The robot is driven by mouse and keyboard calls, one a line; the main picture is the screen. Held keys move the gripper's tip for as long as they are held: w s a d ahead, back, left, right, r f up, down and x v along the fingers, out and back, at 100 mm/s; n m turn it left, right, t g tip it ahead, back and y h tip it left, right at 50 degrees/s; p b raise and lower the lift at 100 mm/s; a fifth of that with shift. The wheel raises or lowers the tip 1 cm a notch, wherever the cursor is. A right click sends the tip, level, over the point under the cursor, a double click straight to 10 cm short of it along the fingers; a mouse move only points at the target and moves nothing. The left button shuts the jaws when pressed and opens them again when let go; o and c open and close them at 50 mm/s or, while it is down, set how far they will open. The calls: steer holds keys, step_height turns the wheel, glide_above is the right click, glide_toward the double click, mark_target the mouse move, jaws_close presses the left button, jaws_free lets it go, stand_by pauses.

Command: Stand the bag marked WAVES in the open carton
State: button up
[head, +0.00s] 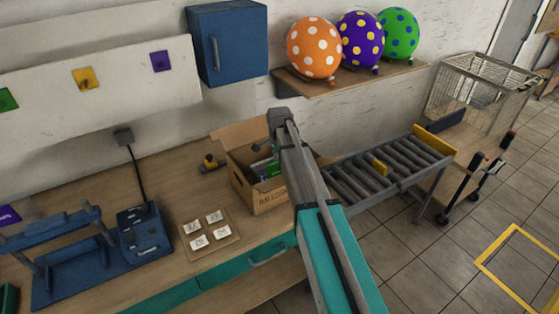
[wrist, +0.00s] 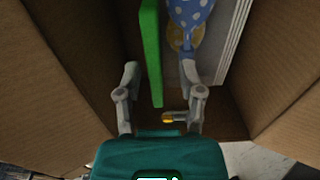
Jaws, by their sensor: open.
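The open carton (head: 272,197) stands on the bench with its flaps up. Its brown walls also fill both sides of the wrist view (wrist: 60,100). My gripper (wrist: 160,70) is open and reaches down into the carton. A thin green upright thing (wrist: 151,60) stands between its fingers, apart from both as far as I can tell. A blue dotted piece (wrist: 188,14) and a white ridged edge (wrist: 232,45) are beyond it, to the right. I cannot read WAVES on anything, so I cannot tell which of these is the bag.
A board with several white cards (head: 209,229) lies left of the carton. A blue machine (head: 140,236) stands further left. A roller conveyor (head: 385,170) is to the right. Three dotted balloons rest on a shelf (head: 345,84) above. A small yellow-tipped thing (wrist: 176,119) is near the right finger.

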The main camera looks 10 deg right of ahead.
step_height(320, 180, up, 12)
steer(key=p, duration=1.2)
steer(key=shift+r, duration=0.2)
stand_by(0.4)
steer(key=s+a+n, duration=0.1)
steer(key=s+n, duration=1.3)
steer(key=s, duration=1.2)
steer(key=shift+s+a, duration=0.15)
steer(key=shift+a, duration=0.2)
steer(key=shift+c, duration=0.3)
